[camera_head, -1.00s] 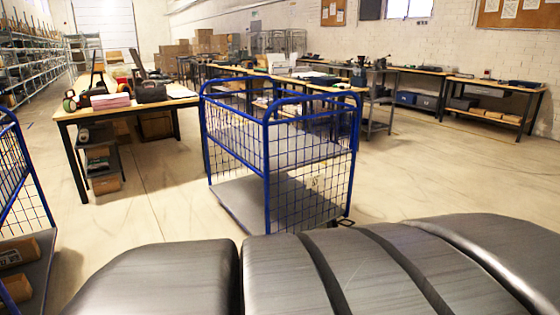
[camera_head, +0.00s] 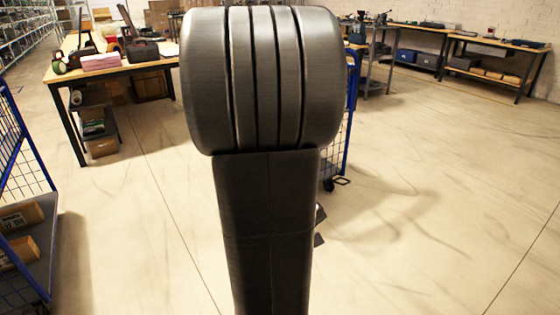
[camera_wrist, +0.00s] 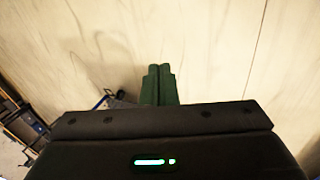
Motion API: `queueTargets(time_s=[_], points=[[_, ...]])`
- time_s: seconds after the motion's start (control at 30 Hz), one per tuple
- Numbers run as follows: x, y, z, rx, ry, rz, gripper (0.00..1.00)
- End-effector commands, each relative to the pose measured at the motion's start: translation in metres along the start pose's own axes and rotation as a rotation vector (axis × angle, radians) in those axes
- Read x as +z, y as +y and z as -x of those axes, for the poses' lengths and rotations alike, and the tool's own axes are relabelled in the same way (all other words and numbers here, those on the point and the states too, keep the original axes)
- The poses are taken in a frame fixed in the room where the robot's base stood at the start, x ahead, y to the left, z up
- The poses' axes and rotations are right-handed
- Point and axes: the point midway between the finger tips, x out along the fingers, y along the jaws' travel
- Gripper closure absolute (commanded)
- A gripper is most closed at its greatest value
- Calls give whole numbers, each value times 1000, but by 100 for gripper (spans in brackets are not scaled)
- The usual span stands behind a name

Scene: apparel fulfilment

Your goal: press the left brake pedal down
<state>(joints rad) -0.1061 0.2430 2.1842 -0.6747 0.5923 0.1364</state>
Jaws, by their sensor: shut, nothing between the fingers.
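The blue wire-mesh cart (camera_head: 350,110) stands on the floor ahead, mostly hidden behind my arm in the head view. A small dark pedal-like part (camera_head: 342,181) sticks out beside the caster (camera_head: 328,184) at its lower right corner. The left part of the cart's base, with any pedal there, is hidden. In the wrist view my gripper (camera_wrist: 158,72) is shut and empty, its green fingers together over bare floor. A small blue and grey part, probably of the cart, shows left of the fingers, partly covered by the gripper body.
A second blue cart (camera_head: 22,185) with boxes (camera_head: 20,215) stands at the left edge. A wooden table (camera_head: 115,68) stands behind it. Benches (camera_head: 470,60) line the back right. The floor (camera_head: 440,200) on the right is clear.

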Motion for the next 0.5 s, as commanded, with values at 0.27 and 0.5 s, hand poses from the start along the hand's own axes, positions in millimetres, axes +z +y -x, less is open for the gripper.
queueTargets(time_s=[0.27,0.5], points=[[-128,14,-49,85,167,371,100],[-209,-34,-109,18,311,724,100]])
